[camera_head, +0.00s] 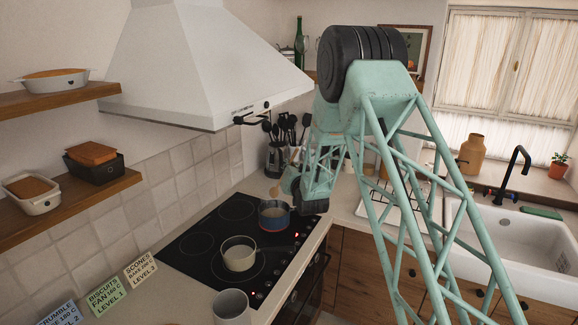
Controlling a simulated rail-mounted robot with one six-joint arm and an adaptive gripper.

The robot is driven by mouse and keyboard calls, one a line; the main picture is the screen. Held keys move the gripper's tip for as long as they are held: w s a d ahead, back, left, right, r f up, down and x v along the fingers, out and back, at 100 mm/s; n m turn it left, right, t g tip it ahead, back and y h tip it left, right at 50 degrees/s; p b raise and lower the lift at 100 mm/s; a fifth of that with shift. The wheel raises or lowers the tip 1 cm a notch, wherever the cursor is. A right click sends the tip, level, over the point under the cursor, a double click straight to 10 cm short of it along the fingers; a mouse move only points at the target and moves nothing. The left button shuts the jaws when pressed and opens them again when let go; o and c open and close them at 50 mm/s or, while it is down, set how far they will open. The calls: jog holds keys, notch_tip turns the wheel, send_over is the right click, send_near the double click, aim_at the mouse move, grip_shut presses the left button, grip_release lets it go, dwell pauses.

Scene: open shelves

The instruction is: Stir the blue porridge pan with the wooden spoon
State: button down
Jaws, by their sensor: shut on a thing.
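The blue porridge pan (274,222) stands on the back right part of the black hob. It holds something brownish, with a red tint at its rim. The wooden spoon (275,191) shows as a small pale brown head just above the pan, apart from the porridge as far as I can tell. My gripper (289,181) is above and slightly right of the pan, shut on the spoon. The fingers are small and partly hidden by my own arm, and most of the spoon's handle is hard to make out.
A cream pan (239,256) stands on the hob (201,243) nearer the front. A grey mug (232,304) and recipe cards (104,292) are on the counter. A utensil holder (283,158) stands behind. The white hood (200,75) hangs over the hob's left side.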

jog(key=shift+f, duration=0.1)
notch_tip(320, 180, down, 11)
jog(key=b, duration=0.6)
dwell(1.0)
jog(key=shift+f+b, duration=0.3)
jog(key=shift+b, duration=0.45)
dwell(0.6)
jog(key=shift+b, duration=0.65)
dwell(0.8)
